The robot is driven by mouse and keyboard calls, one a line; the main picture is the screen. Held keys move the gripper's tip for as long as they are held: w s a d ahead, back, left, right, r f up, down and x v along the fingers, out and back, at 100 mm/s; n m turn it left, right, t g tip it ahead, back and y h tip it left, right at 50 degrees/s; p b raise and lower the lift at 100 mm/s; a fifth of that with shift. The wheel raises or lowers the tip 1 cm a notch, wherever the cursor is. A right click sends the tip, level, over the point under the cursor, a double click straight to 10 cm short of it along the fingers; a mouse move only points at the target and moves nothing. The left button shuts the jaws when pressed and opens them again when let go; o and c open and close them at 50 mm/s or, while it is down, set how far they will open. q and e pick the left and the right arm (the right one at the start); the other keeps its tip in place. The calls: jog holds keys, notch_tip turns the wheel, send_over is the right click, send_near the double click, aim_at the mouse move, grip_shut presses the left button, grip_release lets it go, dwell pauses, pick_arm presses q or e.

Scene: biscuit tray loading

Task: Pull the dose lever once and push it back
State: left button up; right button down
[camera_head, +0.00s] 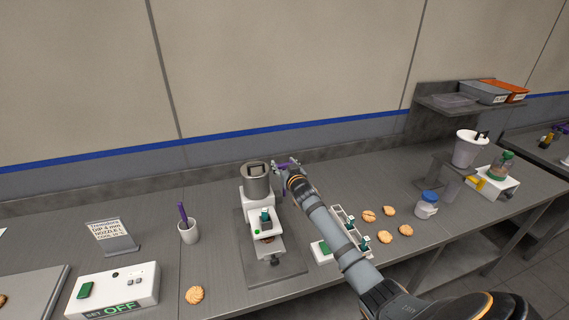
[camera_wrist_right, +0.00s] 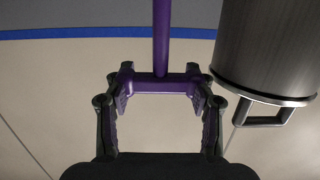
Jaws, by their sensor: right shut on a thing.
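The dose lever (camera_wrist_right: 161,42) shows in the right wrist view as a purple rod with a crossbar at its end. My right gripper (camera_wrist_right: 160,88) is shut on that crossbar, one finger at each end. In the head view my right gripper (camera_head: 288,168) is beside the grey metal hopper (camera_head: 257,184) of the white dosing machine (camera_head: 258,203), on its right. Only a small purple part of the lever (camera_head: 281,164) shows there; my gripper and arm hide much of it. The hopper (camera_wrist_right: 268,45) also stands to the right of the lever in the wrist view. My left gripper is not in view.
My right arm crosses over a white rack (camera_head: 341,215).

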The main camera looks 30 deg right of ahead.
jog(key=shift+w+r, duration=0.1)
jog(key=shift+r, duration=0.35)
jog(key=c, duration=0.8)
grip_release()
jog(key=o, duration=0.4)
jog(key=shift+w+f, duration=0.1)
jog(key=shift+f, duration=0.25)
jog(key=shift+c, duration=0.2)
